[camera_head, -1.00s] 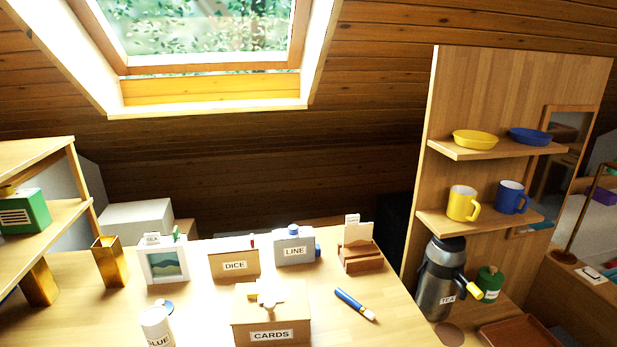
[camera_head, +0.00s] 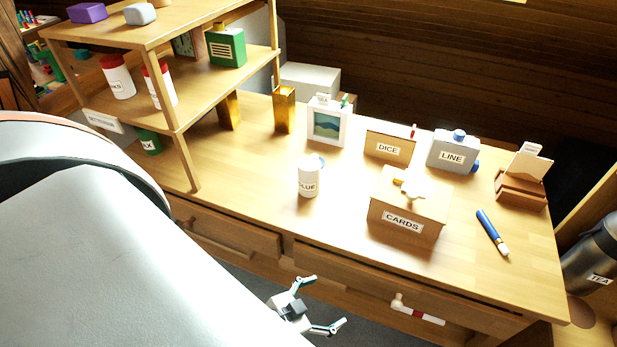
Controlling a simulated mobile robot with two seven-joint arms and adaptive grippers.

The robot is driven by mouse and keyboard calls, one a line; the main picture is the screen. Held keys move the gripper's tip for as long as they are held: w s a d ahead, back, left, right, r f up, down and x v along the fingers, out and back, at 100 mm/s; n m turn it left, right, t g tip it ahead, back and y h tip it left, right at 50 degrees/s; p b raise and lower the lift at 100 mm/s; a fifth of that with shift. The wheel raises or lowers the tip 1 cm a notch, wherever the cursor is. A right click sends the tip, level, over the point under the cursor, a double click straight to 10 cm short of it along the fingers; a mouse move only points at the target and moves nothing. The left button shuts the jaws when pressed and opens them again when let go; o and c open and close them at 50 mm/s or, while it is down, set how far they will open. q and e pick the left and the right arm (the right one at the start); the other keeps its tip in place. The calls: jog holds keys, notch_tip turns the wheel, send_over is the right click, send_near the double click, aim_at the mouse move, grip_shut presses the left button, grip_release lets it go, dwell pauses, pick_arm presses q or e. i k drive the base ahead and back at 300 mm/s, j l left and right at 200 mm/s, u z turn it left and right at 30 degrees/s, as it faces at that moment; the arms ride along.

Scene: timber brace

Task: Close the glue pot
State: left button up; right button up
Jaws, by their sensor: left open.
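The glue pot (camera_head: 309,181) is a white upright cylinder with a GLUE label, standing on the desk near its front edge, left of the CARDS box. A blue-rimmed lid-like piece (camera_head: 321,161) shows behind its top right. I cannot tell whether it touches the pot. My left gripper (camera_head: 328,302) is open and empty, in front of the desk's drawers and lower in the picture than the glue pot. My right gripper is not in view.
The CARDS box (camera_head: 408,205) stands right of the pot, with the DICE box (camera_head: 389,147), LINE container (camera_head: 453,151) and picture frame (camera_head: 327,123) behind. A blue pen-like tool (camera_head: 492,232) lies at right. The shelf unit (camera_head: 185,150) stands at left. Desk around the pot is clear.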

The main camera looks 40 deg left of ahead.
aim_at(308, 167)
jog(key=j+u, duration=0.25)
jog(key=j, duration=0.45)
jog(key=j+u, duration=0.3)
jog(key=j, duration=0.45)
jog(key=l+z, duration=0.3)
jog(key=l, duration=0.45)
